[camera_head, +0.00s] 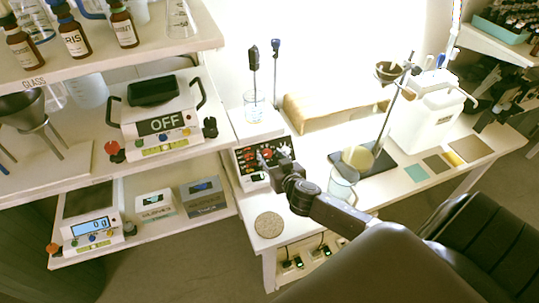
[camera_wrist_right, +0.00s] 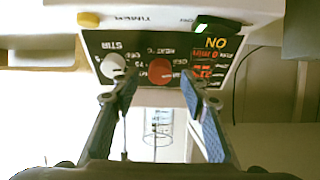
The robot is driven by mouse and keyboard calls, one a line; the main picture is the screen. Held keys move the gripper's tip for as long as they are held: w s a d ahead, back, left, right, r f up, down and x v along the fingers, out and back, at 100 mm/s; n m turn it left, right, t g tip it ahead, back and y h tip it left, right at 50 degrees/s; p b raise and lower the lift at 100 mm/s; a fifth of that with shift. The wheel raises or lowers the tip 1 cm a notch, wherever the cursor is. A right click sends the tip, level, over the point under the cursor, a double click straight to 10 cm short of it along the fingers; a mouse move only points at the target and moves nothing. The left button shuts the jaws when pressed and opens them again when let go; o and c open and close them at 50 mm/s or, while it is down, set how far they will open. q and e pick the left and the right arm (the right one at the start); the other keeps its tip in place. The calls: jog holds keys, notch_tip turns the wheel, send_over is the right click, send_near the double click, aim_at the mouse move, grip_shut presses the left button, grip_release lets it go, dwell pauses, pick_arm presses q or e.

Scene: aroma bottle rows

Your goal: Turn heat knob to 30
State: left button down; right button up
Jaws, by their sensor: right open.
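The white heater-stirrer (camera_head: 258,127) stands on the bench with its black control panel (camera_head: 245,156) facing me. In the right wrist view the panel is upside down. The red heat knob (camera_wrist_right: 160,71) sits between the white stir knob (camera_wrist_right: 113,67) and a lit display (camera_wrist_right: 208,70) in orange and red. The heat setting is too blurred to read. My right gripper (camera_wrist_right: 158,88) is open, with its fingertips apart on either side of the red knob and close in front of the panel; contact cannot be told. In the head view this gripper (camera_head: 274,163) partly covers the panel.
A cork disc (camera_head: 269,225) lies in front. A glass jug (camera_head: 343,185) and stand (camera_head: 378,158) are to the right.

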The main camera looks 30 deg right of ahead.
jog(key=shift+x, duration=0.8)
grip_shut()
jog(key=m+h+b, duration=0.1)
jog(key=m, duration=0.3)
jog(key=shift+a+f+g+b, duration=0.1)
jog(key=shift+f+g+b, duration=0.05)
jog(key=shift+g+b, duration=0.15)
jog(key=shift+w+m+g+h+b, duration=0.1)
jog(key=shift+m+g+h+b, duration=0.2)
jog(key=shift+m, duration=0.85)
jog(key=shift+m+g+h+b, duration=0.15)
jog(key=shift+m+h, duration=0.25)
jog(key=shift+m, duration=1.05)
